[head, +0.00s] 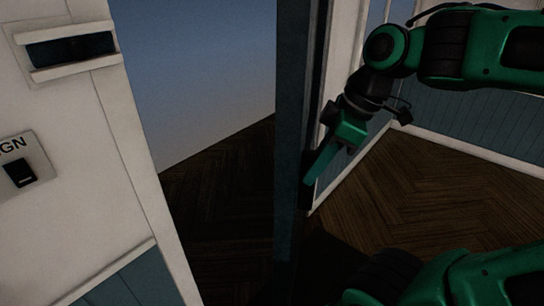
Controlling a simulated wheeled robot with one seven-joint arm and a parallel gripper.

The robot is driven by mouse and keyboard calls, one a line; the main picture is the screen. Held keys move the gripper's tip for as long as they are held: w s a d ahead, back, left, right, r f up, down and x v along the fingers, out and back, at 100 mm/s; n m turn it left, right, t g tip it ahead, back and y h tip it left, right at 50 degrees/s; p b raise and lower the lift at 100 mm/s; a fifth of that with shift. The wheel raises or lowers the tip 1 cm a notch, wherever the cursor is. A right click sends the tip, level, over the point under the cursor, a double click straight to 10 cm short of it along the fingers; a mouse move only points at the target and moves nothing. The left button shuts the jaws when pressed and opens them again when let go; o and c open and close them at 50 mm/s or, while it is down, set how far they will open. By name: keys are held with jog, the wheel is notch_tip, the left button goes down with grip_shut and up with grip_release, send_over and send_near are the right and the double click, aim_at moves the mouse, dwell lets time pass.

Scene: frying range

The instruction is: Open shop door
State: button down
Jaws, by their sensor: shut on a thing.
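The shop door (291,100) stands ajar in the head view, its dark blue-green edge toward me and its pale face to the right. A wide gap lies between it and the white wall on the left. My green gripper (313,182) reaches in from the right and is shut at a small dark handle (304,196) near the door's edge. The fingertips overlap the handle, so the exact grip is partly hidden.
The white wall (75,130) on the left carries a sign with a dark switch (20,173) and a slot-like fitting (72,48). Dark wooden floor (225,210) shows through the opening and at right (440,195). Blue panelling with white skirting runs behind my arm.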

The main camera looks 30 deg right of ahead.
jog(key=s+d, duration=0.5)
jog(key=d, duration=0.3)
jog(key=s+d+n, duration=0.1)
jog(key=s+d, duration=0.3)
jog(key=d, duration=0.4)
jog(key=shift+s+r, duration=0.15)
jog(key=shift+s, duration=0.25)
jog(key=shift+d, duration=0.1)
jog(key=c, duration=1.7)
grip_release()
jog(key=v, duration=1)
jog(key=shift+w+d+r, duration=0.1)
jog(key=shift+d+r, duration=0.05)
jog(key=shift+r, duration=0.1)
